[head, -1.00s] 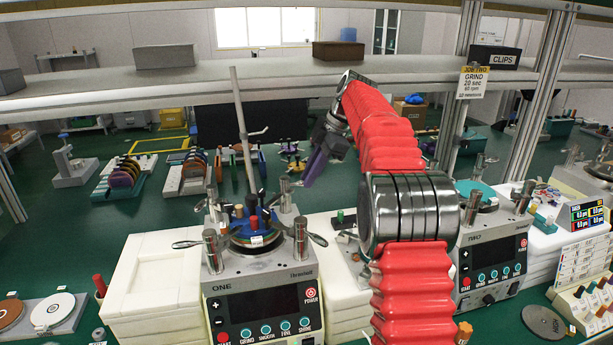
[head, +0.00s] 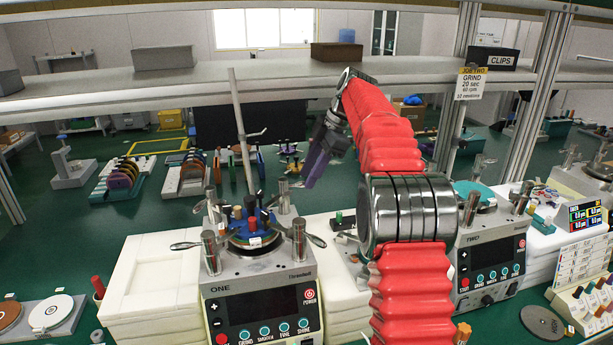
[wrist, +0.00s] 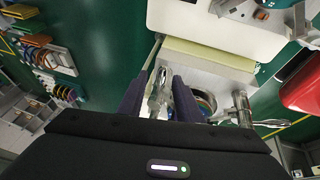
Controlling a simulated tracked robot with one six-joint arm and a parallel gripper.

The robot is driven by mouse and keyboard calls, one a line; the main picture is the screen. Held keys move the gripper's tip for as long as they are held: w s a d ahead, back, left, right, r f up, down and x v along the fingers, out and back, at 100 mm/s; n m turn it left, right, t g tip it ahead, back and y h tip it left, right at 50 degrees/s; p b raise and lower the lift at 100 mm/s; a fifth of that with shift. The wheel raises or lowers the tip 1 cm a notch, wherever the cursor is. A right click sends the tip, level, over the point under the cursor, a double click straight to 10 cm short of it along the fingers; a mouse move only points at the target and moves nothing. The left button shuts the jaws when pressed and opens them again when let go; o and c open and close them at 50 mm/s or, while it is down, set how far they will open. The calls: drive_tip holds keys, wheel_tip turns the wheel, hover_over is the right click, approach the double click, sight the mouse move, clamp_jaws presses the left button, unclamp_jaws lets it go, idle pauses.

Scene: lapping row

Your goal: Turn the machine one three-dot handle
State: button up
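Machine ONE (head: 262,308) stands at front centre, grey with a dark panel and a round plate with blue and red pieces on top. Metal posts with lever handles stand around the plate: a front left handle (head: 186,245), a front right handle (head: 315,239) and others behind. Dot marks on them are too small to tell. My gripper (head: 308,184) hangs behind and right of the machine's top, apart from the front handles. In the wrist view my gripper (wrist: 158,88) has its two dark fingers apart. A metal post and lever show between them, with no clear contact.
Machine TWO (head: 490,250) stands to the right, partly behind my red arm. A tall thin rod (head: 238,130) rises behind machine ONE. A shelf (head: 250,73) crosses above. A white block (head: 150,275) lies left of machine ONE.

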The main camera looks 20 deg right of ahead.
drive_tip(key=v, duration=0.6)
drive_tip(key=shift+r, duration=0.2)
idle(0.4)
drive_tip(key=s+a+r+m+t+h, duration=0.1)
drive_tip(key=s+a+m, duration=0.45)
drive_tip(key=s, duration=0.35)
drive_tip(key=s+a+m+h, duration=0.2)
drive_tip(key=s+a+m, duration=0.35)
drive_tip(key=s, duration=0.45)
drive_tip(key=s+a+f+m+t, duration=0.1)
drive_tip(key=s+a+f+m, duration=0.1)
drive_tip(key=s+f, duration=0.5)
drive_tip(key=s+a+f+m+t+h, duration=0.1)
drive_tip(key=s+a+f+m, duration=0.1)
drive_tip(key=s+f+m, duration=0.2)
drive_tip(key=s+f, duration=0.3)
drive_tip(key=s, duration=0.5)
drive_tip(key=shift+s+a+f, duration=0.15)
drive_tip(key=shift+s+f, duration=0.2)
